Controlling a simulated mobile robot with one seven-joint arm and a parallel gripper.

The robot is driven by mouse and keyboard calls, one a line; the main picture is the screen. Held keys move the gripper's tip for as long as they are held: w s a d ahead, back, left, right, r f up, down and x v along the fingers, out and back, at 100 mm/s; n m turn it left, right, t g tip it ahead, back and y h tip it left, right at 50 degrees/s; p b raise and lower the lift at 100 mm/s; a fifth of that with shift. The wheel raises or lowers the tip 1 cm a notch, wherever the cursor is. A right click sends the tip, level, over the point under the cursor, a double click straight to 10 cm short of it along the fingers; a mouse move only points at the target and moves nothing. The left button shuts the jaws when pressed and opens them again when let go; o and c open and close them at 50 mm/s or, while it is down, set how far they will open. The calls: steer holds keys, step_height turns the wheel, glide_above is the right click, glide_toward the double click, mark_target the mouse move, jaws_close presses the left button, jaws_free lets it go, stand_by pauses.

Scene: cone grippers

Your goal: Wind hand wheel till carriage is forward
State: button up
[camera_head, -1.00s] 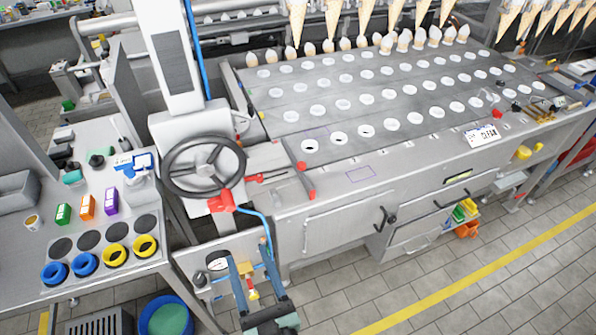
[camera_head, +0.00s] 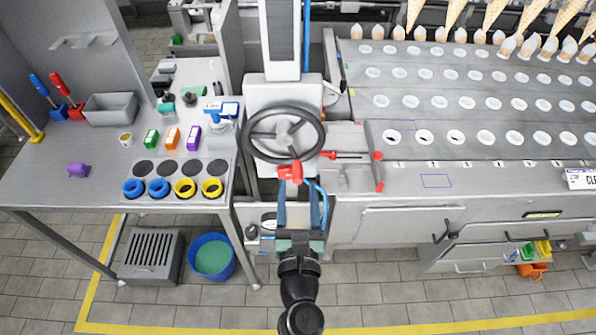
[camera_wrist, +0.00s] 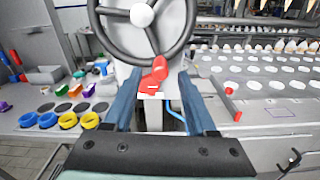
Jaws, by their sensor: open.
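The hand wheel (camera_head: 284,133) is a dark rim with spokes and a pale hub, mounted on a white housing. A red piece (camera_head: 291,172) sits at the lower edge of the wheel. In the wrist view the wheel (camera_wrist: 142,14) is at the top, cut off by the frame edge, with the red piece (camera_wrist: 155,74) just below it. My gripper (camera_head: 301,190) is in front of and below the wheel, its two blue fingers apart and empty. In the wrist view the red piece shows between the fingertips (camera_wrist: 156,80); I cannot tell whether they touch it. I cannot identify the carriage for certain.
A grey table (camera_head: 80,190) on the left holds blue and yellow rings, small coloured boxes and a grey bin (camera_head: 110,108). A blue bucket (camera_head: 212,258) stands on the floor. The machine bed (camera_head: 455,120) with rows of holes extends right. A red-handled lever (camera_head: 377,170) is right of the wheel.

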mark_target(298, 183)
steer(key=shift+w, duration=1.95)
jaws_close()
